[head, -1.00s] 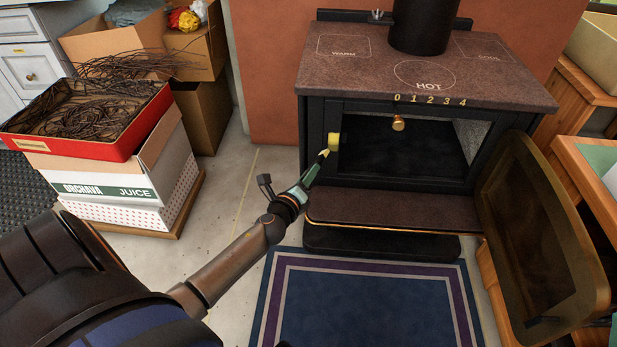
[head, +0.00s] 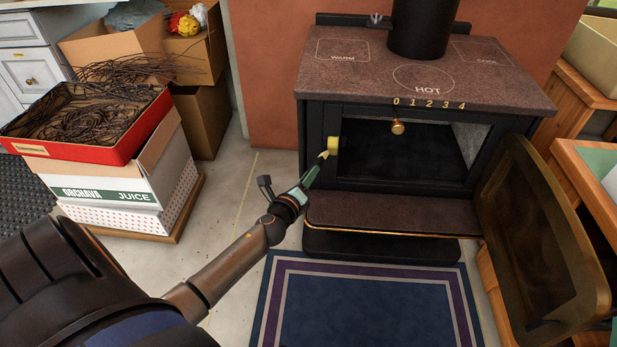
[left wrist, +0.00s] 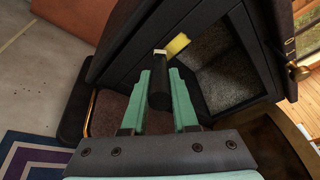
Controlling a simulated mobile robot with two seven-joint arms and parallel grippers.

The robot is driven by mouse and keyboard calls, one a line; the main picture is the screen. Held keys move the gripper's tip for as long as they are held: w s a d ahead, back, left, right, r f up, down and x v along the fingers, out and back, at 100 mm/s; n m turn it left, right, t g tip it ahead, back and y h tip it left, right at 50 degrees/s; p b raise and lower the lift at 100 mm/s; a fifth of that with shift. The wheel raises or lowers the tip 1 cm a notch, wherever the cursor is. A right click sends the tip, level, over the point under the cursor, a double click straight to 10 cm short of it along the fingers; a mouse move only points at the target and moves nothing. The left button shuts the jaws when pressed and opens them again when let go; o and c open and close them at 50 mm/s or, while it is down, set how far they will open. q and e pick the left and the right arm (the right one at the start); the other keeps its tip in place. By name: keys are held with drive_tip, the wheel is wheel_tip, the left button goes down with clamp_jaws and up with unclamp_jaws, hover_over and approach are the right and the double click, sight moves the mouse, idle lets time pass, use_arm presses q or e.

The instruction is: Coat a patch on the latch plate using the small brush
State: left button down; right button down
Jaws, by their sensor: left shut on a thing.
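The yellow head is at the left front frame of the black stove (head: 316,140), beside the firebox opening. I cannot tell whether it touches the frame. I cannot make out the latch plate clearly; the brush head may cover it. My right gripper is not in view.
The stove's glass door (head: 545,235) hangs open at the right. A ledge (head: 390,212) juts out below the opening. A brass knob (head: 397,127) sits above it. Stacked boxes (head: 125,190) stand at the left. A blue rug (head: 360,305) lies in front.

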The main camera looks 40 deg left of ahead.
use_arm(q)
drive_tip(key=shift+w+a, duration=0.25)
drive_tip(key=shift+w, duration=0.1)
drive_tip(key=shift+d, duration=0.1)
idle(1.5)
drive_tip(key=shift+s+d, duration=0.5)
drive_tip(key=shift+s, duration=0.35)
drive_tip(key=shift+s+d, duration=0.45)
drive_tip(key=shift+s, duration=0.4)
drive_tip(key=shift+s+d, duration=0.5)
drive_tip(key=shift+s, duration=0.35)
drive_tip(key=shift+s, duration=0.1)
